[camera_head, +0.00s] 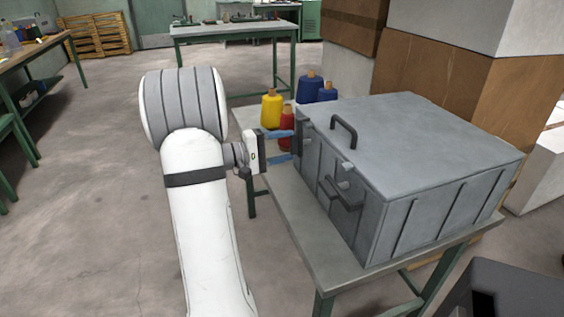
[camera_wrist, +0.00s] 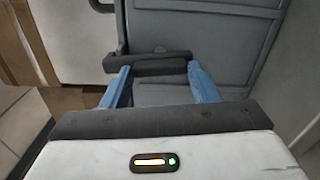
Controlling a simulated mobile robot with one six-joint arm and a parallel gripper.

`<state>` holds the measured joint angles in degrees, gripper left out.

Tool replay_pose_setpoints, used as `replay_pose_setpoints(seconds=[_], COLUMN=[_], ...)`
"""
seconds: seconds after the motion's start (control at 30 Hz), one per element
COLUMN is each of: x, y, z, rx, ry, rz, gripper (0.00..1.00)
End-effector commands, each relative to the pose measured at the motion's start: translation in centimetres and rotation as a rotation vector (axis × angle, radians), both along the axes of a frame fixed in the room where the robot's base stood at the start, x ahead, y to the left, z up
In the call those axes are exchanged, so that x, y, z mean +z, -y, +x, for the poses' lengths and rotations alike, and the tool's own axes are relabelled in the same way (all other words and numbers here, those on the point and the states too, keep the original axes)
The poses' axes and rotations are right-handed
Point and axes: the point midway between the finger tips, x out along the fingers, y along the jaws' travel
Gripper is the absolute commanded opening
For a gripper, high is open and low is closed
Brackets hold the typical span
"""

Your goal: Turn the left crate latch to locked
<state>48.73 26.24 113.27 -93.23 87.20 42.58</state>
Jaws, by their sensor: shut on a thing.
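The grey crate (camera_head: 440,135) stands on a table with its lid closed. My gripper (camera_head: 288,146) is at the left end of its front face, its two blue fingers pointing at the crate. The bar lies level across that picture, against the grey crate wall (camera_wrist: 205,25). In the head view the latch is dark and small near the fingertips, and its exact angle is hard to tell.
A dark handle (camera_head: 344,129) stands on the lid, and another dark handle (camera_head: 345,197) is on the front face. Cardboard boxes (camera_head: 440,75) stand behind the crate.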

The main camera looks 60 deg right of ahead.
Motion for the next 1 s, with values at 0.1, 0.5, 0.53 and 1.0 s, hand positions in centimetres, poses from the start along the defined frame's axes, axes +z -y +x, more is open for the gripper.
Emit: replay_pose_setpoints(seconds=[0.1, 0.5, 0.53, 1.0], x=[-0.22, 0.27, 0.30, 0.28], y=[0.25, 0.37, 0.38, 0.34], z=[-0.26, -0.62, -0.64, -0.68], rx=[-0.003, -0.010, -0.010, -0.012], ry=[0.042, 0.098, 0.099, 0.098], rz=[-0.046, -0.103, -0.103, -0.103], gripper=[0.14, 0.14, 0.14, 0.67])
